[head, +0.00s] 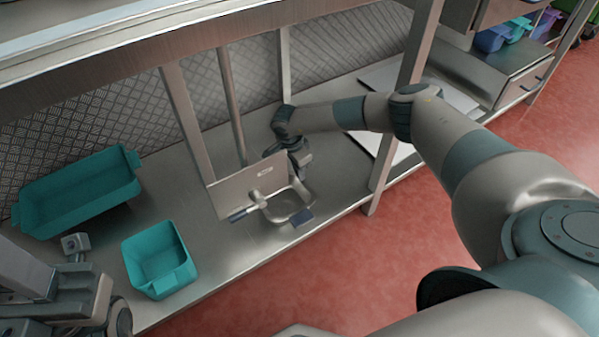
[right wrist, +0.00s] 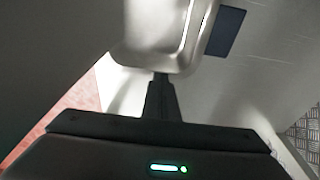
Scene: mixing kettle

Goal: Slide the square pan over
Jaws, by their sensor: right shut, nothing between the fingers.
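A steel pan (head: 292,205) with rounded corners and blue handle ends stands on the metal shelf, partly hidden by a steel panel. Its pale rounded rim and a dark blue tab show in the right wrist view (right wrist: 160,52). I take it for the square pan. My right gripper (head: 297,163) is at the pan's back side. In the right wrist view its dark fingers (right wrist: 160,82) are shut and empty, tips at the pan's edge; whether they touch is unclear. My left gripper (head: 77,246) is at the lower left, its fingers not clear.
A steel panel (head: 236,186) stands just left of the pan, by the shelf posts. A small teal bin (head: 181,276) and a larger teal tray (head: 85,205) sit farther left. A shelf post (head: 384,165) stands to the right. Bare shelf lies between bin and panel.

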